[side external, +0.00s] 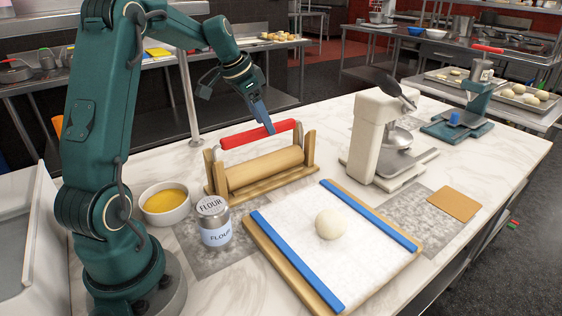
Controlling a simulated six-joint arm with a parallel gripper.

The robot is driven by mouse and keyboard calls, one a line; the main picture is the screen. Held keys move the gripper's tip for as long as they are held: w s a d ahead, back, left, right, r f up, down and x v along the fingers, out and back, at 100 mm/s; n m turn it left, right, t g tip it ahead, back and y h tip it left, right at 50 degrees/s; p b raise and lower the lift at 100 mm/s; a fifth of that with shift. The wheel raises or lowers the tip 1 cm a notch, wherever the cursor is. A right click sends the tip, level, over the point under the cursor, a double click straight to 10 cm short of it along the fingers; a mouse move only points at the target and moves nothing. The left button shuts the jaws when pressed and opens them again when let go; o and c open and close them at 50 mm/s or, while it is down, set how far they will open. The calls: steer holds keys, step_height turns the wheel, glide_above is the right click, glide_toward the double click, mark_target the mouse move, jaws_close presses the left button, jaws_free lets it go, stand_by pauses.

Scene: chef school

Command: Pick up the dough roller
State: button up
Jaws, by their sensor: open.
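The dough roller has a wooden cylinder (264,171) and a red bar handle (240,137) above it. It rests in a wooden stand (309,150) on the marble counter, behind the flour can. My gripper (268,126) is open and points down at the right part of the red handle. Its fingers overlap the handle in this view. I cannot tell whether they touch it or straddle it.
A bowl of yellow liquid (166,208) and a flour can (213,222) stand in front of the roller. A board with blue strips (374,216) bears a dough ball (330,224). A metal post (187,100) rises behind.

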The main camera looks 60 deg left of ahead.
mark_target(261, 138)
steer(key=shift+s+a+f+n+h, duration=0.1)
steer(key=shift+s+f+n+h, duration=0.25)
steer(key=shift+f, duration=0.2)
steer(key=shift+s+a+f+n+h, duration=0.15)
steer(key=shift+s+f+n, duration=0.1)
steer(key=shift+f+n, duration=0.25)
steer(key=shift+x, duration=2.6)
steer(key=shift+s+d+f, duration=0.15)
steer(key=shift+f, duration=0.2)
jaws_close()
steer(key=shift+s+f, duration=0.1)
